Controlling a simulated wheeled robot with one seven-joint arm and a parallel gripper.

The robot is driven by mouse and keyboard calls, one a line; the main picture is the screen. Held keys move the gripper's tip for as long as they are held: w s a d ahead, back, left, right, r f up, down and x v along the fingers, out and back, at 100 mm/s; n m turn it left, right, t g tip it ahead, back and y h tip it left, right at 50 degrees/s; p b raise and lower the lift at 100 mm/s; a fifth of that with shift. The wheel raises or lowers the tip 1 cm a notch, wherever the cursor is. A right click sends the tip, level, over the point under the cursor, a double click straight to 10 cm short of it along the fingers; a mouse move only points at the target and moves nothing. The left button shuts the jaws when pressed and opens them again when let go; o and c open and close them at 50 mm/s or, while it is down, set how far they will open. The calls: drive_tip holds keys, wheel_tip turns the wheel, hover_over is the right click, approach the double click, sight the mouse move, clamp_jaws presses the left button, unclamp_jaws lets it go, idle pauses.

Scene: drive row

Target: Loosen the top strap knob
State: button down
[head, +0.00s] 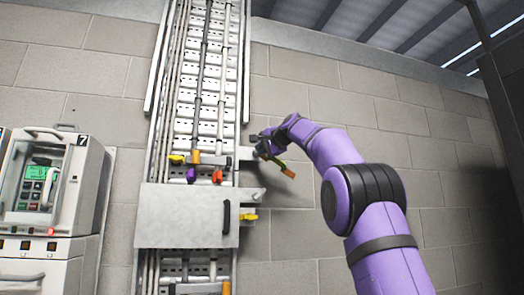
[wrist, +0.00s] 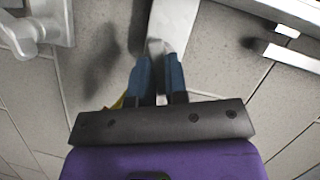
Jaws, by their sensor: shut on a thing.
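My gripper (head: 261,147) is at the right edge of the cable ladder, at the end of the upper strap (head: 244,152). In the wrist view my gripper (wrist: 158,70) has its blue fingers close together, with their tips on a small light-grey piece, the top strap knob (wrist: 157,46). The knob sits at the end of a pale metal strap (wrist: 175,20). Most of the knob is hidden by the fingers. In the head view my gripper covers it.
A grey knob (head: 257,195) and a yellow handle (head: 248,217) stick out lower on the right. A metal cover (head: 183,215) with a black handle crosses the ladder (head: 205,80). A cabinet (head: 50,180) stands left. Block wall is bare on the right.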

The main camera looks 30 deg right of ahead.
drive_tip(key=n, duration=0.2)
drive_tip(key=n+g+h, duration=0.1)
drive_tip(key=n, duration=0.1)
drive_tip(key=shift+f+g+h, duration=0.1)
drive_tip(key=shift+g+h, duration=0.2)
idle(0.4)
drive_tip(key=c, duration=1.1)
unclamp_jaws()
drive_tip(key=shift+c, duration=0.2)
drive_tip(key=shift+s, duration=0.1)
drive_tip(key=v, duration=1)
drive_tip(key=shift+s+r, duration=0.25)
drive_tip(key=shift+a, duration=0.1)
drive_tip(key=shift+s, duration=0.1)
